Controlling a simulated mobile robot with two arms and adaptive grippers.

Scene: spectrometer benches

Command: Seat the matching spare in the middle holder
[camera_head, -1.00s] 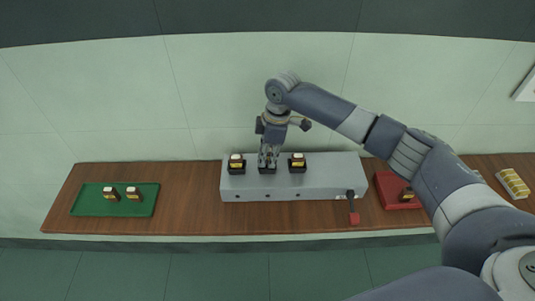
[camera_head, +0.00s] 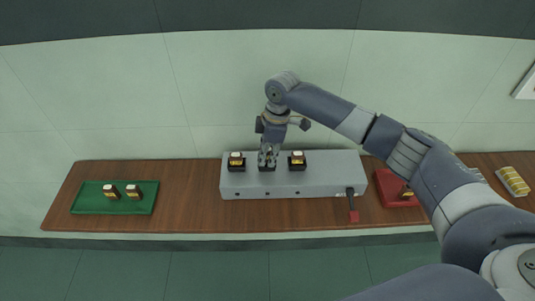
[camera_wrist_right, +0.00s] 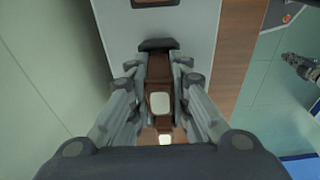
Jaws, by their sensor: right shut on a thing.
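The grey holder box (camera_head: 330,180) stands on the wooden bench with three dark holders in a row along its top. The middle holder (camera_head: 267,169) is mostly hidden under my right gripper (camera_head: 268,163). In the wrist view my right gripper (camera_wrist_right: 160,95) is shut on a brown block with a pale top (camera_wrist_right: 159,103). Whether the block is fully down in the holder I cannot tell. A grey jaw-like part (camera_wrist_right: 300,66), perhaps my left gripper, shows far right in the wrist view.
Two similar blocks stand on the green tray (camera_head: 90,205) at left. A red tray (camera_head: 390,184) with one block lies right, partly behind my arm. A red-ended lever (camera_head: 352,208) sticks out from the box front. A yellow-striped rack (camera_head: 513,181) lies far right.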

